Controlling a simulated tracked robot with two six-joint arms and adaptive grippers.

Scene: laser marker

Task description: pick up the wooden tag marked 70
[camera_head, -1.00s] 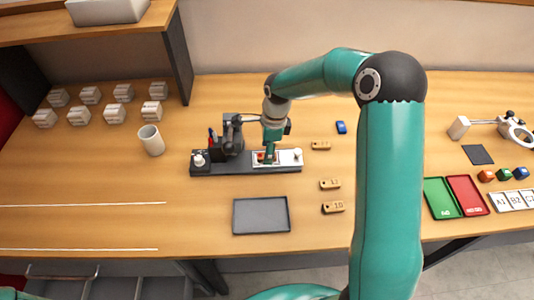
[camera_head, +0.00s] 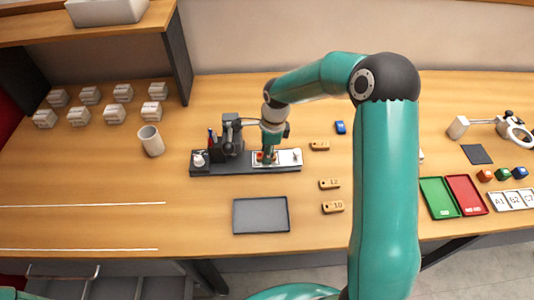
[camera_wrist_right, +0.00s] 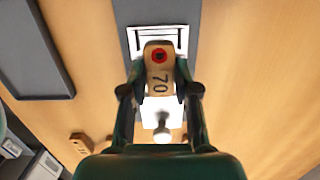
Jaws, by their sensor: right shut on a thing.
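The wooden tag marked 70 (camera_wrist_right: 159,76) shows in the right wrist view, with a red ring around a dark hole at its far end. My right gripper (camera_wrist_right: 160,88) is shut on it, one finger at each side. In the head view my right gripper (camera_head: 265,158) points down at the white plate of the laser marker (camera_head: 230,170). The fingers largely hide the tag there. I cannot tell whether the tag touches the plate. My left gripper is not in view.
Other wooden tags (camera_head: 333,207) lie to the right of the marker. A grey tray (camera_head: 261,229) lies in front of it. A white cup (camera_head: 151,140) stands to the left. Green (camera_head: 439,197) and red (camera_head: 467,195) trays lie right of my arm.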

